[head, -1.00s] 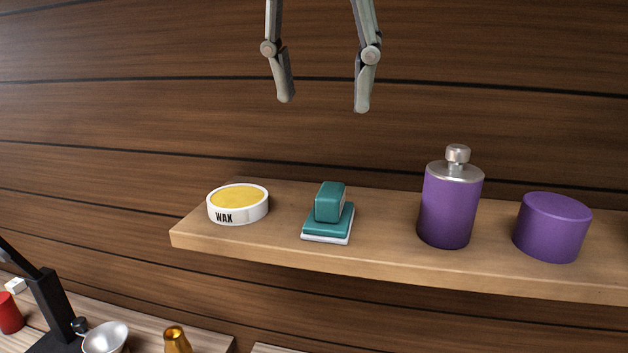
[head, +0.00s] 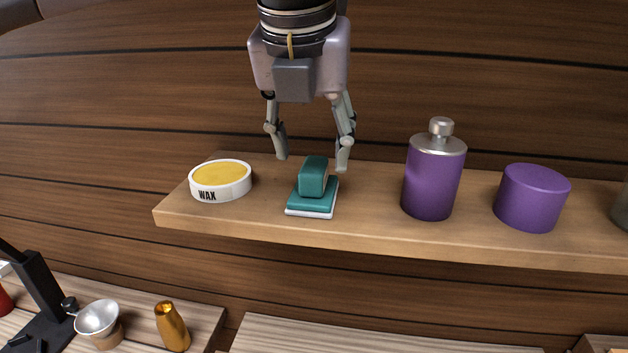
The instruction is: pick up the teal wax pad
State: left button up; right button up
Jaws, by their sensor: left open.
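The teal wax pad (head: 313,190) lies on the wooden shelf (head: 250,221), with a raised teal grip block on a teal base and a white underside. My left gripper (head: 312,164) hangs above it, pointing down, with its two fingers spread. The fingertips are at about the height of the top of the grip block, one on either side of it in the picture. I cannot tell whether they touch it. The gripper looks empty. My right gripper does not show.
A white wax tin (head: 220,181) with yellow wax stands left of the pad. A purple bottle (head: 433,172) and a purple round container (head: 532,197) stand to its right. Below are a silver bowl (head: 98,318) and a gold object (head: 172,326). A wooden wall is behind.

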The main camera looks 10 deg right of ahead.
aim_at(314, 164)
pick_arm(q)
jog(key=p+x, duration=0.1)
jog(key=x, duration=0.1)
jog(key=p+x, duration=0.1)
jog(key=x, duration=0.1)
jog(key=shift+w+d, duration=0.1)
jog(key=shift+w, duration=0.35)
jog(key=shift+w+f, duration=0.1)
jog(key=shift+f, duration=0.2)
jog(key=shift+c, duration=0.4)
jog(key=shift+r, duration=0.1)
jog(key=shift+c, duration=0.7)
grip_shut()
